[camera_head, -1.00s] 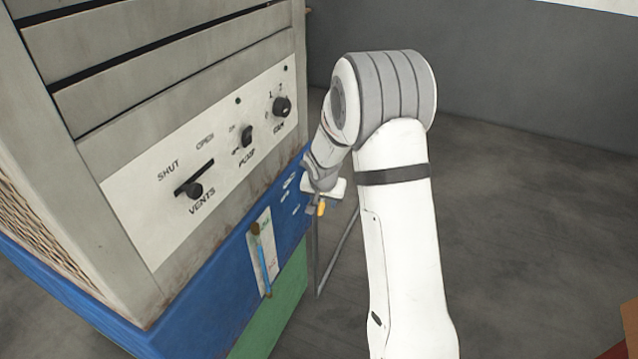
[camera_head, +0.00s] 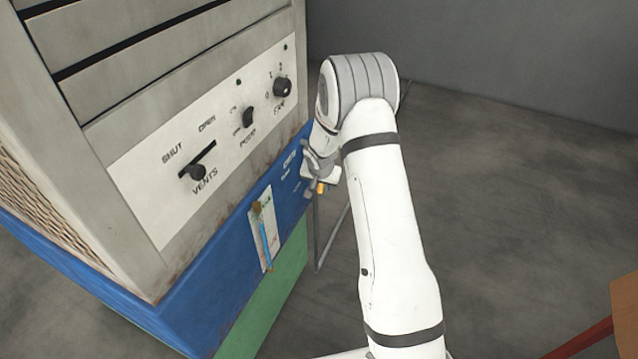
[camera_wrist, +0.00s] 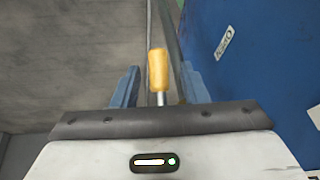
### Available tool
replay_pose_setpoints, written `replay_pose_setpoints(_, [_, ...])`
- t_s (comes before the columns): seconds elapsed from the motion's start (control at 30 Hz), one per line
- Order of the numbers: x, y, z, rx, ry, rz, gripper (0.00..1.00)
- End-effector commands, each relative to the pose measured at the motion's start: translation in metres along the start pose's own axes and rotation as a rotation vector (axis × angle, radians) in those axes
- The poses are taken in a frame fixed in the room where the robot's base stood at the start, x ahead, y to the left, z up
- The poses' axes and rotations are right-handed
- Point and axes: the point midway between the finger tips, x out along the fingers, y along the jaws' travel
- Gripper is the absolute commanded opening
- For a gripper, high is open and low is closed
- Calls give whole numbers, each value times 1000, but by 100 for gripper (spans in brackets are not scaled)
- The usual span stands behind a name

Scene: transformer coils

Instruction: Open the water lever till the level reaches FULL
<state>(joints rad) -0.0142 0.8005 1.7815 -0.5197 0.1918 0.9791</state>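The water lever has a yellow handle (camera_head: 320,188) on a metal stem, beside the blue lower panel of the cabinet. In the wrist view its handle (camera_wrist: 158,69) stands between the two blue-grey fingers of my gripper (camera_wrist: 160,84). The fingers are spread, with a visible gap on each side of the handle. In the head view my gripper (camera_head: 318,178) is at the lever, partly hidden by my wrist. The level gauge (camera_head: 265,238) is a pale plate with a blue column and a brown spot near its top. Its markings are too small to read.
The grey cabinet carries a white control panel (camera_head: 150,190) with VENTS, pump and fan knobs above the blue band (camera_head: 205,290). A thin grey pipe (camera_head: 317,235) runs below the lever. The floor between is clear.

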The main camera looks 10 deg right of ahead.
Motion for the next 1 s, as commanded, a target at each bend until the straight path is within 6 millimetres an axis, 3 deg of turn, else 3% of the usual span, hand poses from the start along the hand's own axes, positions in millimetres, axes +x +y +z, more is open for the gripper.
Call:
replay_pose_setpoints(0.13, [0,0,0,0,0,0,40])
replay_pose_setpoints(0.6, [0,1,0,0,0,0,1])
replay_pose_setpoints(1.0, [0,1,-1,1,2,0,0])
